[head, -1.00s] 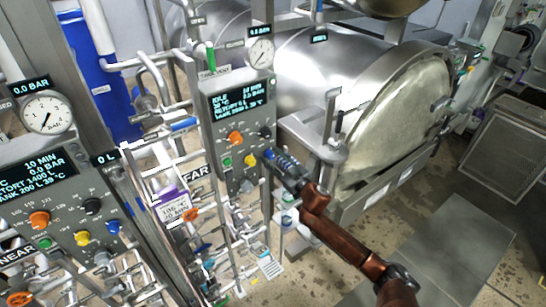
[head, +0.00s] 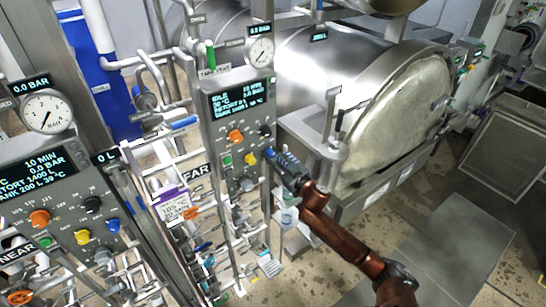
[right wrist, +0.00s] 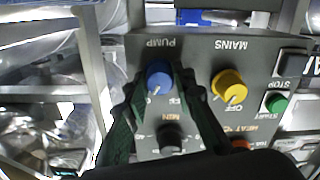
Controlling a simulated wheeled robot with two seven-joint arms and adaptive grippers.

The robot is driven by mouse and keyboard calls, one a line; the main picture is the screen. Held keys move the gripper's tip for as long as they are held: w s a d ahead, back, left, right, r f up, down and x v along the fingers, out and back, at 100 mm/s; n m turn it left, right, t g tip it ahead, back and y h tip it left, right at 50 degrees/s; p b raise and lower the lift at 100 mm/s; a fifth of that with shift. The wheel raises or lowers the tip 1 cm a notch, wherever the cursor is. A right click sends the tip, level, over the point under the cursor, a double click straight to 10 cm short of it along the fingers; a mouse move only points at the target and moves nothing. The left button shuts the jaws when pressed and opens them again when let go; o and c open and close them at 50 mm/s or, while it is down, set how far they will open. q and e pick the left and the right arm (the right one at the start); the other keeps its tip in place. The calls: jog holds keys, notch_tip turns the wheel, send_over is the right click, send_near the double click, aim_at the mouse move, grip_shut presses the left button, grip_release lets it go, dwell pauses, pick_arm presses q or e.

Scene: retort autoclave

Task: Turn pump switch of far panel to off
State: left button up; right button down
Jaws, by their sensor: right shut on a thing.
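The far panel (head: 236,125) is a grey box with a lit display, marked FAR beside it. In the right wrist view it appears upside down. Its blue pump switch (right wrist: 158,76) sits under the inverted PUMP label, and a pale mark shows at the knob's lower edge. My right gripper (right wrist: 160,83) is shut on this blue knob, with one dark finger on each side. My left gripper is in no view.
Close to the pump switch are the yellow mains knob (right wrist: 229,86), a black MIN knob (right wrist: 171,138) and a green button (right wrist: 277,103). The near panel (head: 60,205) stands at left. The steel retort (head: 350,90) lies behind my right arm. Pipes crowd the space below.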

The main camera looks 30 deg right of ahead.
jog(key=shift+n, duration=0.3)
jog(key=n, duration=1.1)
jog(key=shift+b, duration=0.35)
jog(key=shift+n, duration=0.3)
jog(key=shift+f, duration=0.1)
jog(key=c, duration=1.6)
grip_release()
jog(key=s, duration=0.8)
jog(key=s+d, duration=0.1)
jog(key=s, duration=0.3)
